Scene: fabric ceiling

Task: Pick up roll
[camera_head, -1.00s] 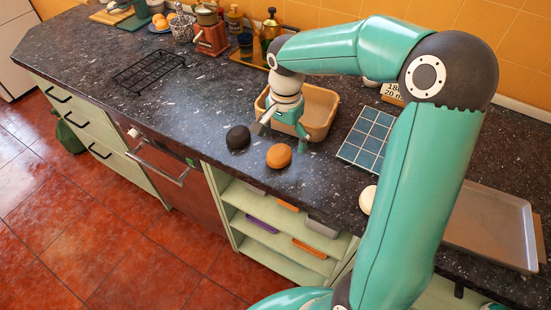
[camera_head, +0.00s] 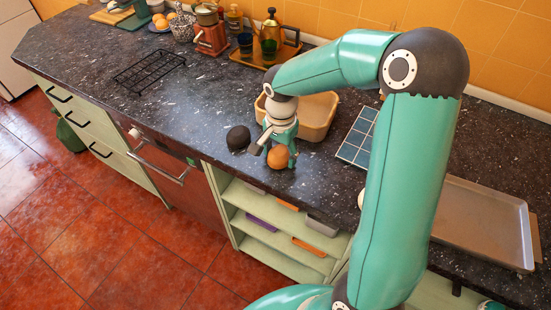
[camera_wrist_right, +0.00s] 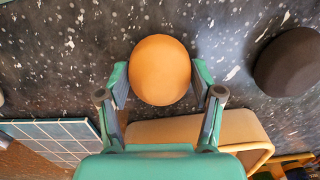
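An orange-brown roll (camera_head: 278,157) sits on the dark speckled worktop near its front edge. A dark, almost black roll (camera_head: 238,138) lies just to its left; it also shows at the right of the right wrist view (camera_wrist_right: 288,62). My right gripper (camera_head: 276,160) is down at the orange-brown roll, its fingers on either side. In the right wrist view the orange-brown roll (camera_wrist_right: 160,70) lies between the open fingertips of my right gripper (camera_wrist_right: 160,80), close to both. I cannot tell whether they touch it. My left gripper is out of view.
A tan basket (camera_head: 318,118) stands right behind the gripper. A blue tiled board (camera_head: 357,137) lies to the right, and a metal tray (camera_head: 485,225) further right. A black wire rack (camera_head: 148,72) is at left; the worktop between rack and dark roll is clear.

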